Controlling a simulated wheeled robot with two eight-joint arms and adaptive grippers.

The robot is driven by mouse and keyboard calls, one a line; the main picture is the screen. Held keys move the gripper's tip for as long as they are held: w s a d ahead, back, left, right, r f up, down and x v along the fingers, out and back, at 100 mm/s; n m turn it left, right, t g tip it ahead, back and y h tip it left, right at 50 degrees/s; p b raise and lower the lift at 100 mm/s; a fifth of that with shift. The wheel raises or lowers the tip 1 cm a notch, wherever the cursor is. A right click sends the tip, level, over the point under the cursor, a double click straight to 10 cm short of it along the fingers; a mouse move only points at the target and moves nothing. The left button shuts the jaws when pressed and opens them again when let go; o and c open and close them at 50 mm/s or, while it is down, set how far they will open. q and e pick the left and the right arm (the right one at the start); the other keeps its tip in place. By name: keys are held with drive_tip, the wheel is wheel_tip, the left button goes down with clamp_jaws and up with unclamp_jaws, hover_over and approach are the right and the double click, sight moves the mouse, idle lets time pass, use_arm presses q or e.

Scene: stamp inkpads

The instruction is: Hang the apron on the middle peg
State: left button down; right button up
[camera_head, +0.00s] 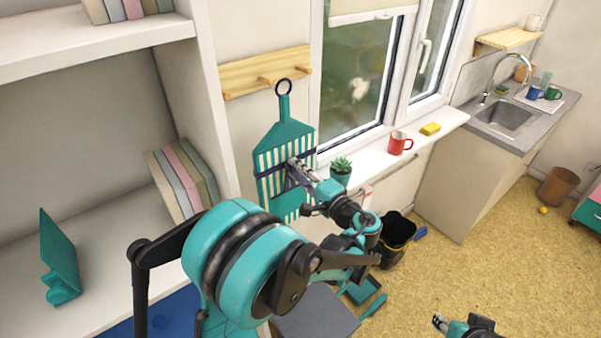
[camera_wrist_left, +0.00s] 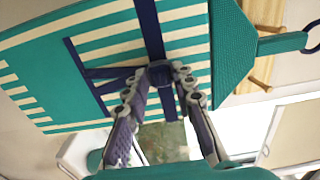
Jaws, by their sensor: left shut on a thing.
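The apron (camera_head: 268,160) is teal with cream stripes and dark blue straps. It hangs upright in front of the wall; in the left wrist view the apron (camera_wrist_left: 190,38) fills the top. My left gripper (camera_head: 293,165) is shut on its dark blue strap, at the knot (camera_wrist_left: 163,72). The apron's dark ring (camera_head: 283,87) stands just right of the middle peg (camera_head: 265,80) on the wooden rack (camera_head: 240,75); I cannot tell whether they touch. The left peg (camera_head: 228,95) and right peg (camera_head: 303,69) show bare. My right gripper (camera_head: 439,321) is low at the bottom edge, too small to read.
A shelf unit (camera_head: 205,90) stands close on the left. Right of the apron, a potted plant (camera_head: 341,168), red mug (camera_head: 397,144) and yellow sponge (camera_head: 430,129) sit on the window sill (camera_head: 375,162). A black bucket (camera_head: 397,232) stands on the floor.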

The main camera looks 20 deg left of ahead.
sight(284, 160)
use_arm(q)
drive_tip(key=shift+f+x, duration=0.15)
drive_tip(key=shift+x, duration=1.45)
drive_tip(key=shift+f+x, duration=0.1)
drive_tip(key=shift+x, duration=1.5)
drive_tip(key=shift+w+a+f+b, duration=0.45)
drive_tip(key=shift+a+f+b, duration=0.05)
drive_tip(key=shift+a, duration=0.15)
